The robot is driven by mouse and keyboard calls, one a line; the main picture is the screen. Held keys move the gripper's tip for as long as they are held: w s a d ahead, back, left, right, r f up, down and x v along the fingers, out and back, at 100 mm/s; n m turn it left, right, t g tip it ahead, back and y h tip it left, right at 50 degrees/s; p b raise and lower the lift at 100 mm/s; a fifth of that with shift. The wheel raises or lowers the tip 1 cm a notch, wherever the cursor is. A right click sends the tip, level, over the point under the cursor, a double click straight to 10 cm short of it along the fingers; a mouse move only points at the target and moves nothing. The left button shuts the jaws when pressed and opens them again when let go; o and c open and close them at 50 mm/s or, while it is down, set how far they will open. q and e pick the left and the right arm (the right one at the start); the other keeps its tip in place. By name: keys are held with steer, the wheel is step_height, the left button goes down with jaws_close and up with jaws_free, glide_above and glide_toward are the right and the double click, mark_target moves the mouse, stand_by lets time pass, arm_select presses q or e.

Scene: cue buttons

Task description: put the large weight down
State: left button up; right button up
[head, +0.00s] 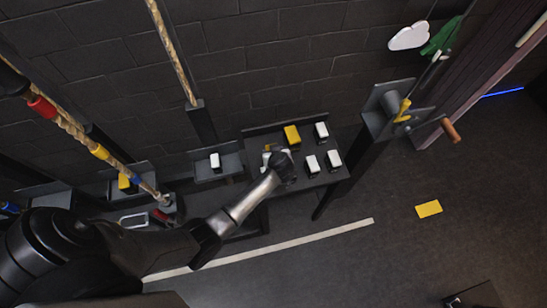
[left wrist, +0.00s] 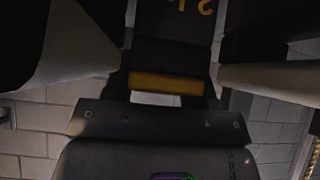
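My right gripper is not in view.
White-topped blocks (head: 321,131) stand on the table's right part. A small shelf (head: 232,163) at left holds another. A rope (head: 172,50) hangs in front of the brick wall. A yellow patch (head: 428,208) marks open floor.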

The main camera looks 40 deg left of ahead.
arm_select(q)
jaws_close()
stand_by(0.3)
steer(key=shift+w+r, duration=0.1)
steer(key=shift+r, duration=0.15)
